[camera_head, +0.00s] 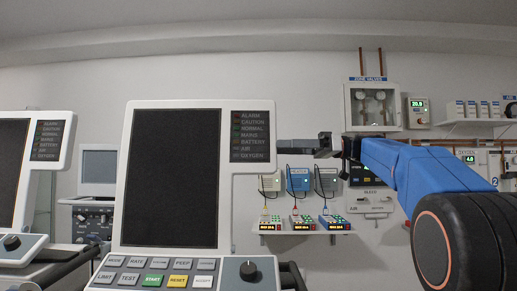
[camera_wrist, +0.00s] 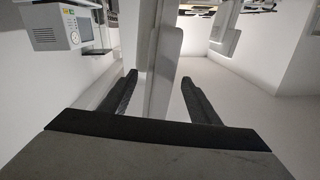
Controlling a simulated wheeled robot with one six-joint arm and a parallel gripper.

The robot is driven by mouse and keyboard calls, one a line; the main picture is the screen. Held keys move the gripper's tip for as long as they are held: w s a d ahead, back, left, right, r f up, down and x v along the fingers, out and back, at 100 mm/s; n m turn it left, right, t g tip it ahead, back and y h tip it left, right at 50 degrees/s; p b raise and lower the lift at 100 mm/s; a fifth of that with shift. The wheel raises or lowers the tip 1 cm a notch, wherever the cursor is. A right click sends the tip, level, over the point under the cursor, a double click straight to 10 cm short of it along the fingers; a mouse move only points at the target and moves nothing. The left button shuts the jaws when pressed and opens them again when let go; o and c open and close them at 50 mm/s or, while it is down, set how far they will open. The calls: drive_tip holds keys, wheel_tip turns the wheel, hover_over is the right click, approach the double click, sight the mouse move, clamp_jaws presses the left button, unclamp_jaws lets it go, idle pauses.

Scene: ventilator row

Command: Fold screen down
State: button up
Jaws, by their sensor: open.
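The ventilator screen (camera_head: 172,180) is a dark panel in a white frame with a column of labelled lights on its right side. It stands upright above a keypad base. My gripper (camera_head: 284,147) is at the right edge of the screen, about level with its lower lights, and points left. In the wrist view my gripper (camera_wrist: 159,78) is open, with a finger on each side of the pale upright edge of the screen (camera_wrist: 164,60). I cannot tell whether either finger touches it.
The keypad (camera_head: 155,279) and a dark knob (camera_head: 248,270) are below the screen. A second ventilator (camera_head: 30,150) stands at the left. A shelf with small devices (camera_head: 300,229) and a wall valve box (camera_head: 373,106) are behind my arm.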

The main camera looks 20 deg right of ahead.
sight(259, 147)
drive_tip(key=x, duration=0.8)
